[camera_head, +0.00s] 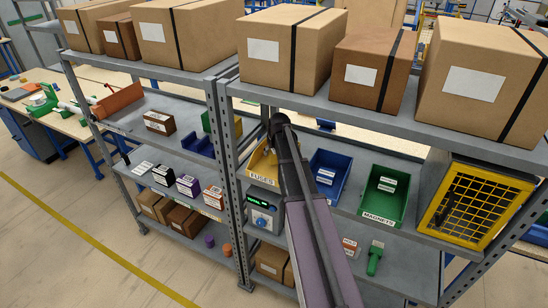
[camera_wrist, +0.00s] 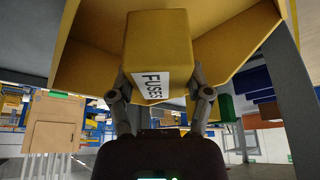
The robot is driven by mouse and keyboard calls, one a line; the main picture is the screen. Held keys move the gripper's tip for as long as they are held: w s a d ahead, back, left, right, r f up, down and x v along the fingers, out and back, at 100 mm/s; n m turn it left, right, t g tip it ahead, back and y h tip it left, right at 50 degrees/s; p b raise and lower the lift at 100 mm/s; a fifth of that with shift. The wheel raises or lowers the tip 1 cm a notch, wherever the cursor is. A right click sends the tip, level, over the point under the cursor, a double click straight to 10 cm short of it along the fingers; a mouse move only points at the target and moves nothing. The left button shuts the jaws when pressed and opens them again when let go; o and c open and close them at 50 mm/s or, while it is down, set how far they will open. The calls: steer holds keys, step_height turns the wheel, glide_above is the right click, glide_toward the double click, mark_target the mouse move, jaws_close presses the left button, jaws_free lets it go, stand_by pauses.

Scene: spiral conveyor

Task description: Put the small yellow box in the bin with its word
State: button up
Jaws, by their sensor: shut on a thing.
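The small yellow box (camera_wrist: 160,45) fills the middle of the wrist view, with a white label reading FUSES. My gripper (camera_wrist: 160,92) is shut on it, one finger on each side. Behind and around the box in that view are the yellow walls of the yellow bin (camera_wrist: 85,55). I cannot tell whether the box touches the bin. In the head view the yellow bin (camera_head: 261,164), labelled FUSES, sits on the middle shelf, partly behind my arm. The box and my fingertips are hidden there by my arm.
Right of the yellow bin stand a blue bin (camera_head: 329,177) and a green bin (camera_head: 384,196) labelled MAGNETS. A yellow mesh-fronted crate (camera_head: 463,208) stands farther right. Large cartons (camera_head: 290,47) line the top shelf above. A grey device (camera_head: 263,212) with a display sits below the yellow bin.

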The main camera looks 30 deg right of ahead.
mark_target(274, 156)
steer(key=shift+w+d+f+b, duration=0.15)
steer(key=shift+d+f+b, duration=0.05)
steer(key=shift+f+b, duration=0.3)
steer(key=shift+w+d+f+b, duration=0.15)
steer(key=shift+d+f+b, duration=0.05)
steer(key=shift+f+b, duration=1.1)
steer(key=shift+f, duration=0.15)
steer(key=o, duration=1.2)
steer(key=shift+c, duration=0.2)
steer(key=shift+r, duration=0.25)
steer(key=p+v, duration=0.7)
steer(key=shift+s+r, duration=0.1)
steer(key=shift+r, duration=0.1)
steer(key=shift+a, duration=0.1)
